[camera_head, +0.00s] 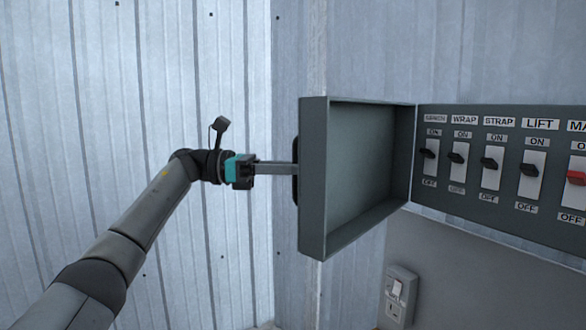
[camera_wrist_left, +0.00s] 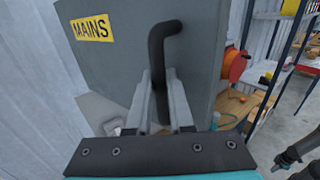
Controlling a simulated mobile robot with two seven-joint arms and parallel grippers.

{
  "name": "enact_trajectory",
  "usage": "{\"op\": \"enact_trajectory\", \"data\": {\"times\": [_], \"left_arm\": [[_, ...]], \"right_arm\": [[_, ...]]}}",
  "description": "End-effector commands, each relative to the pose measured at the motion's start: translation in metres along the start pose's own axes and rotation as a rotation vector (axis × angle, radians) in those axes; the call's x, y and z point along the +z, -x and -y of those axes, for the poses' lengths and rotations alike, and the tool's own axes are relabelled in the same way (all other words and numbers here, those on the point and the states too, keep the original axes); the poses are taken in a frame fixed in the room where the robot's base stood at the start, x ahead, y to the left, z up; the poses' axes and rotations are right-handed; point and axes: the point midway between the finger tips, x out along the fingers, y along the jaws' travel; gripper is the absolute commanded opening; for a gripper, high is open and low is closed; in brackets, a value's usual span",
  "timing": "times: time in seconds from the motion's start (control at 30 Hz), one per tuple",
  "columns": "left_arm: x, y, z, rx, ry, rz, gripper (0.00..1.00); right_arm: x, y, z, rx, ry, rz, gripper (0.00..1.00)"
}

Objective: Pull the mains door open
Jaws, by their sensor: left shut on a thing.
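The mains door (camera_head: 357,180) is a grey box-like cover, swung wide open on the left side of the switch panel (camera_head: 500,165). In the left wrist view the outer face of the mains door (camera_wrist_left: 130,60) carries a yellow MAINS label (camera_wrist_left: 92,28) and a black bent handle (camera_wrist_left: 160,45). My left gripper (camera_head: 290,168) reaches the door's outer side from the left. In the left wrist view my left gripper (camera_wrist_left: 160,105) has its fingers on either side of the handle, shut on it. The handle is mostly hidden in the head view.
The panel has several switches with ON and OFF labels, one of them red (camera_head: 576,177). A small wall socket (camera_head: 400,295) sits below. Corrugated walls stand behind my arm. The left wrist view shows a shelf rack (camera_wrist_left: 270,70) and a red round object (camera_wrist_left: 235,65) beyond the door.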

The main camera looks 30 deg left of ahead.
Motion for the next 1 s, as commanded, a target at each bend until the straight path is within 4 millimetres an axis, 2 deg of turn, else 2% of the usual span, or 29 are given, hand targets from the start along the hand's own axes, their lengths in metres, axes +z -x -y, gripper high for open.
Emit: {"op": "enact_trajectory", "data": {"times": [0.27, 0.3, 0.53, 0.83, 1.0], "left_arm": [[0.000, -0.001, -0.001, 0.002, 0.001, 0.001, 0.00], [0.000, -0.001, -0.001, 0.002, 0.001, 0.001, 0.23], [0.000, -0.001, 0.000, 0.001, 0.000, 0.000, 0.49], [0.000, 0.001, 0.000, 0.001, 0.000, 0.000, 0.50], [0.000, 0.020, -0.001, 0.003, 0.000, 0.001, 0.50]], "right_arm": [[0.000, 0.000, -0.003, 0.003, 0.000, 0.001, 0.00], [0.000, 0.000, -0.003, 0.003, 0.000, 0.001, 0.00], [0.001, 0.000, -0.003, 0.004, 0.000, 0.001, 0.00], [0.001, 0.000, -0.003, 0.004, -0.001, 0.001, 0.00], [0.001, -0.003, -0.003, 0.004, -0.001, 0.001, 0.00]]}}
